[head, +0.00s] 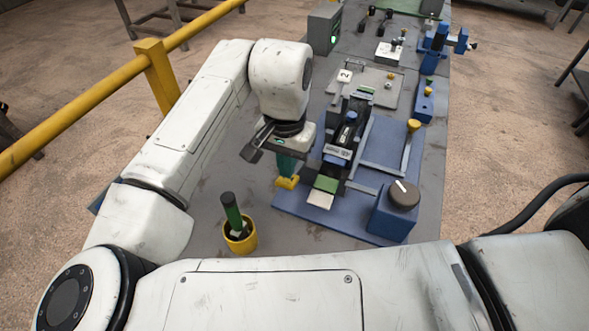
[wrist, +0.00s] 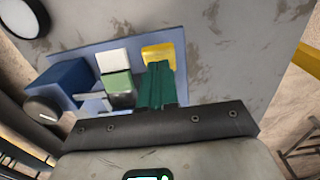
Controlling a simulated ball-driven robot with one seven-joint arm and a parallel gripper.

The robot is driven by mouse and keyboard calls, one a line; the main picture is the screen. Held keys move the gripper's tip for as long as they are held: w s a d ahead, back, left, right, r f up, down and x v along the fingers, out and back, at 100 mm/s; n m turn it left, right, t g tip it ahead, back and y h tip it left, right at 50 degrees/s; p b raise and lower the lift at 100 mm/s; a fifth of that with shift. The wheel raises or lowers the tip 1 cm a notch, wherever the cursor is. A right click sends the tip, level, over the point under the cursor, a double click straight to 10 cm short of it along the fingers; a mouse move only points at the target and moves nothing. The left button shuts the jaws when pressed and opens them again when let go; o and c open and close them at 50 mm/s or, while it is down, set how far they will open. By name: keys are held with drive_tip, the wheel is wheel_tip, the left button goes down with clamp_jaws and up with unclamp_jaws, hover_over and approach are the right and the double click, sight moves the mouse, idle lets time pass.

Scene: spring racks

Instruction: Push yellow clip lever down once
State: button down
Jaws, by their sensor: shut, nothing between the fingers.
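The yellow clip lever (head: 288,184) shows at the left edge of a blue base plate (head: 335,222) in the head view. In the wrist view the yellow lever (wrist: 159,52) lies just beyond my fingertips, partly covered by them. My gripper (head: 286,172) has green fingers, which are closed together and empty, pointing down onto the lever. The fingers also show in the wrist view (wrist: 158,68). They are at or just above the lever; I cannot tell whether they touch it.
Right of my gripper stand a black slide with a green and white end (head: 326,188) and a blue box with a dark knob (head: 403,196). A yellow cup (head: 241,244) holding a green-handled tool stands nearer me. More fixtures fill the bench's far end.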

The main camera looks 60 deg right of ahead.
sight(288, 183)
drive_tip(key=shift+f, duration=0.15)
drive_tip(key=shift+f+b, duration=1.75)
drive_tip(key=shift+f, duration=1.1)
wheel_tip(288, 183, up, 10)
drive_tip(key=p, duration=0.9)
drive_tip(key=shift+r, duration=0.1)
drive_tip(key=shift+s, duration=0.1)
